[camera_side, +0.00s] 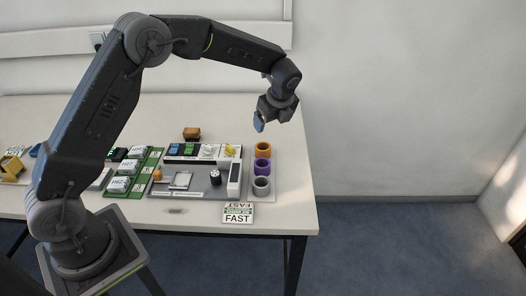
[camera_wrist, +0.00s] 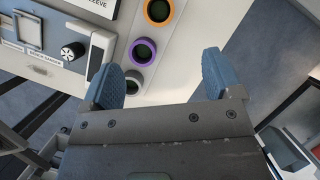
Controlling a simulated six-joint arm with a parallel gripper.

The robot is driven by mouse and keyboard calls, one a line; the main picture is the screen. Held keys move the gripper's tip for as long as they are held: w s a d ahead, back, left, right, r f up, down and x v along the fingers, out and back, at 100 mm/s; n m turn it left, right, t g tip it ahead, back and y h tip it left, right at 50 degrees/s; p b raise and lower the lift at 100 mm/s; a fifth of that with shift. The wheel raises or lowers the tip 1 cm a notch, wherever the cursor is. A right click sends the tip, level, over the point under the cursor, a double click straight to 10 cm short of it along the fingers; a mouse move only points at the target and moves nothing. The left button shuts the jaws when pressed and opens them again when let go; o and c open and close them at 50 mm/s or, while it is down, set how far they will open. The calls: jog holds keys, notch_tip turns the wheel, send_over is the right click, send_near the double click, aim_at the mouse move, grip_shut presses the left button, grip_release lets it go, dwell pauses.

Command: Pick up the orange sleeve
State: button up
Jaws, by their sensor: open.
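The orange sleeve (camera_side: 263,148) is a ring standing at the back of a short column of three on a pale strip at the right of the table. It also shows in the wrist view (camera_wrist: 158,11) at the top edge. The purple sleeve (camera_side: 262,165) and the grey sleeve (camera_side: 261,185) stand in front of it. My gripper (camera_side: 260,124) is above and behind the orange sleeve in the side view, apart from it. In the wrist view its two blue fingers (camera_wrist: 166,78) are spread wide with nothing between them.
A grey device panel (camera_side: 200,182) with a black knob (camera_side: 215,178) lies left of the sleeves. A FAST card (camera_side: 238,213) lies at the table's front edge. Green boards with labelled blocks (camera_side: 130,175) are further left. The table's right edge (camera_side: 306,180) is close to the sleeves.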

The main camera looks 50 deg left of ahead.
notch_tip(320, 180, down, 2)
send_near(263, 147)
notch_tip(263, 147, down, 3)
jog(key=shift+s+r+m, duration=0.1)
jog(key=shift+s+m, duration=0.05)
jog(key=shift+m, duration=0.25)
jog(key=shift+s+x, duration=0.15)
jog(key=shift+x, duration=1.2)
jog(key=shift+s+x, duration=0.15)
jog(key=shift+x, duration=1.25)
jog(key=shift+a, duration=0.1)
jog(key=c, duration=1)
jog(key=shift+r, duration=0.1)
